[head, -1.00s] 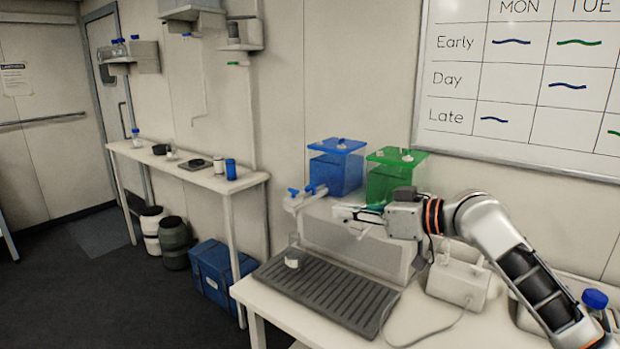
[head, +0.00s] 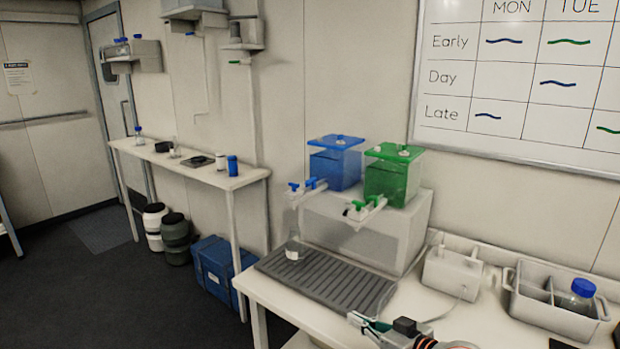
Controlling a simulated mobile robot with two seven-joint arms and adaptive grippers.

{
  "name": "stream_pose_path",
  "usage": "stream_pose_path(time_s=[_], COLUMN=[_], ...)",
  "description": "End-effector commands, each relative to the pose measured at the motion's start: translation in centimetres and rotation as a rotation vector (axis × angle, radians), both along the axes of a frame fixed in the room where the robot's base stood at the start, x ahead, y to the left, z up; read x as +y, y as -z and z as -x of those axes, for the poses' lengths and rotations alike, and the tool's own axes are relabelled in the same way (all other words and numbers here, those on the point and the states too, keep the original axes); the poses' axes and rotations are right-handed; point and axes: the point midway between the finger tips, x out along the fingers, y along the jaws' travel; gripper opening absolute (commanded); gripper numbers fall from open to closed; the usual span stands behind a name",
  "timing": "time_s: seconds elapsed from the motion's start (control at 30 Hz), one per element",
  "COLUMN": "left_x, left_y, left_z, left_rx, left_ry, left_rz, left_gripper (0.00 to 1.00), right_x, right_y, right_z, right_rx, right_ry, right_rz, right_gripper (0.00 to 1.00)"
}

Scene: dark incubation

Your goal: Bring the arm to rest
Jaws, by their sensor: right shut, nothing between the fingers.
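My right gripper (head: 360,322) is low at the bottom edge of the head view, at the front of the white bench (head: 455,325). Its fingers are shut with nothing held. It is in front of the grey ribbed drip tray (head: 335,288) and clear of the two tanks. The rest of my right arm is mostly below the picture. My left gripper is not in view.
A blue tank (head: 336,165) and a green tank (head: 390,178) with taps stand on a white block (head: 410,225). A small bottle (head: 293,247) stands on the tray. A white device (head: 452,272) and a caddy (head: 553,305) with a blue-capped bottle (head: 579,295) are at right.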

Motion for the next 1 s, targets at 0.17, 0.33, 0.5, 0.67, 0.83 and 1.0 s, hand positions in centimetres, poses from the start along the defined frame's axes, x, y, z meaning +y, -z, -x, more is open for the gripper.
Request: stream_pose_path(time_s=[0.17, 0.33, 0.5, 0.67, 0.83, 1.0], left_x=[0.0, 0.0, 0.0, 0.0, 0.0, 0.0], left_y=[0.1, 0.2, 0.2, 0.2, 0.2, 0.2], left_z=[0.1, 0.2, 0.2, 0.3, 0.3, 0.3], left_rx=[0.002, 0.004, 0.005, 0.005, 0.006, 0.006], left_ry=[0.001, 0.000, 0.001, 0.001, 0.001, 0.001], left_rz=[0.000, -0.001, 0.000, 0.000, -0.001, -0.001], left_gripper=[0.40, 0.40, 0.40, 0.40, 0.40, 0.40], right_x=[-2.3, -4.9, -7.4, -9.1, -9.9, -10.0], right_y=[8.8, 15.6, 20.9, 23.5, 24.5, 24.6], right_z=[5.6, 12.2, 19.7, 25.2, 27.7, 27.9], right_rx=[0.050, 0.091, 0.129, 0.154, 0.162, 0.161], right_ry=[0.109, 0.197, 0.259, 0.285, 0.292, 0.291], right_rz=[0.052, 0.134, 0.240, 0.322, 0.364, 0.368], right_gripper=[0.00, 0.00, 0.00, 0.00, 0.00, 0.00])
